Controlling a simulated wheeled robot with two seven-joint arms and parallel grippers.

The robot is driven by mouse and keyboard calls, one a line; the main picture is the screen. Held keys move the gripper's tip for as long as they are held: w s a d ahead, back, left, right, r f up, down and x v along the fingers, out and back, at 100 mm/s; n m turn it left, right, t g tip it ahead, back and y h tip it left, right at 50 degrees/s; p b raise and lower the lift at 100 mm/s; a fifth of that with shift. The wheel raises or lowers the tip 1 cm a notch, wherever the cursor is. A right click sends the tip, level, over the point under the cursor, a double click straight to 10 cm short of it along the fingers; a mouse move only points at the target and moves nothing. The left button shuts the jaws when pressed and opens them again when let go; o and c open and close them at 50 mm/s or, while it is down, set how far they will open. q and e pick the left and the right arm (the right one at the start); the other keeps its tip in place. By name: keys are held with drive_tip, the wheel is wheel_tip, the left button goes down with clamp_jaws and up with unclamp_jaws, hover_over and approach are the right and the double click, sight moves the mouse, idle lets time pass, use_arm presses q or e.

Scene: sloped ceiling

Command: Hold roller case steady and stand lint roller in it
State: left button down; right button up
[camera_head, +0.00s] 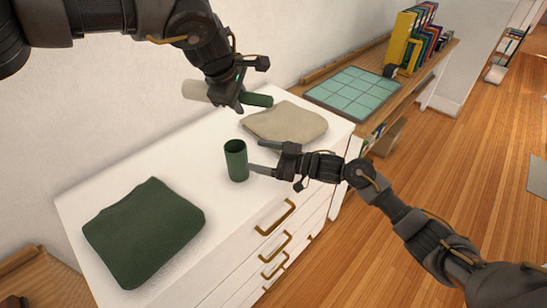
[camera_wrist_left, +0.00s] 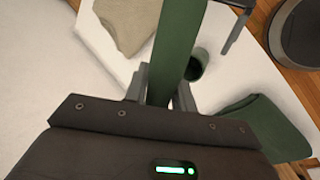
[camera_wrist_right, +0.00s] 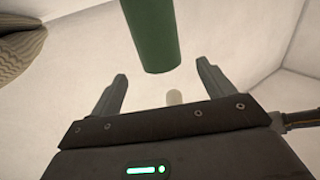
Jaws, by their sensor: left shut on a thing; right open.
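The lint roller has a pale roll (camera_head: 196,90) and a green handle (camera_head: 259,100). My left gripper (camera_head: 236,100) is shut on the handle, holding the roller roughly level above the white cabinet top. The handle also fills the middle of the left wrist view (camera_wrist_left: 173,45). The roller case (camera_head: 237,162), a dark green open cup, stands upright on the cabinet; its rim shows in the left wrist view (camera_wrist_left: 198,64). My right gripper (camera_head: 258,160) is open at the case's right side. A green cylinder, apparently the case (camera_wrist_right: 152,35), appears ahead of its fingers in the right wrist view.
A dark green folded cloth (camera_head: 143,232) lies at the cabinet's front left. A beige cloth (camera_head: 287,123) lies behind the case. The white cabinet top (camera_head: 195,160) is clear around the case. A teal gridded board (camera_head: 352,92) and books (camera_head: 405,42) sit on the wooden shelf.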

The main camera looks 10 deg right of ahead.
sight(244, 152)
drive_tip(key=x, duration=0.8)
drive_tip(key=shift+w, duration=0.1)
